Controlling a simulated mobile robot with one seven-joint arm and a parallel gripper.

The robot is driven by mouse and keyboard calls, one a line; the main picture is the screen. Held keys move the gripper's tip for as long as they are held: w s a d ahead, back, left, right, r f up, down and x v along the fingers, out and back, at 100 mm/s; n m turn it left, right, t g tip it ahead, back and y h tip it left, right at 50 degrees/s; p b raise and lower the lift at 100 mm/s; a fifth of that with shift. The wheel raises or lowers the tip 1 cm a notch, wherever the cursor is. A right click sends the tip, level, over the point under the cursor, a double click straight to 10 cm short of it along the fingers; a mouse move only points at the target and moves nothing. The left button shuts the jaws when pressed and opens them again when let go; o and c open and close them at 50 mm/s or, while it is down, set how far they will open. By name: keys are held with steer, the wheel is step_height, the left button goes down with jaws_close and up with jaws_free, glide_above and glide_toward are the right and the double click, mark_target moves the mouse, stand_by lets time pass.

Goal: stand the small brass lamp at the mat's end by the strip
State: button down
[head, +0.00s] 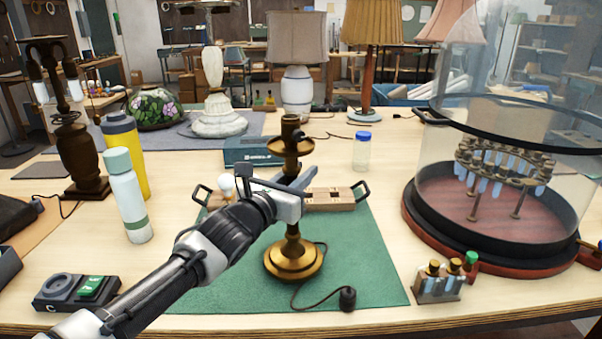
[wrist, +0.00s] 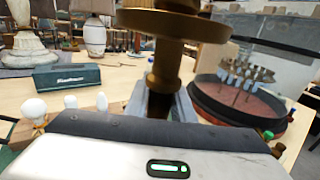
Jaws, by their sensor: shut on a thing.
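The small brass lamp (head: 293,258) is upright over the middle of the green mat (head: 375,270), without a shade. I cannot tell whether its round base touches the mat. My gripper (head: 293,188) is shut on the lamp's stem. The wrist view shows the stem (wrist: 164,62) between my gripper's fingers (wrist: 161,106), with the dish above them. The lamp's dark cord runs to a black plug (head: 347,298) at the mat's front. A dark strip (head: 78,292) with a round socket and a green switch lies left of the mat. My arm covers the mat's left part.
A wooden tray (head: 335,198) with black handles is behind the lamp, holding a white bulb (head: 227,187). A glass-domed chandelier stand (head: 480,225) and a small vial holder (head: 438,288) stand right. A pale green bottle (head: 128,200) stands left, behind the strip.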

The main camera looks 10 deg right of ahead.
mark_target(296, 151)
steer(key=shift+r+p, duration=1.8)
steer(key=shift+r, duration=0.6)
steer(key=w+a+p, duration=0.2)
steer(key=a+p, duration=0.5)
steer(key=a, duration=0.2)
steer(key=w+a+p, duration=0.1)
steer(key=a+p, duration=0.6)
steer(key=a, duration=0.3)
steer(key=shift+w+a, duration=0.3)
steer(key=shift+w, duration=0.1)
stand_by(0.8)
steer(key=shift+p, duration=0.45)
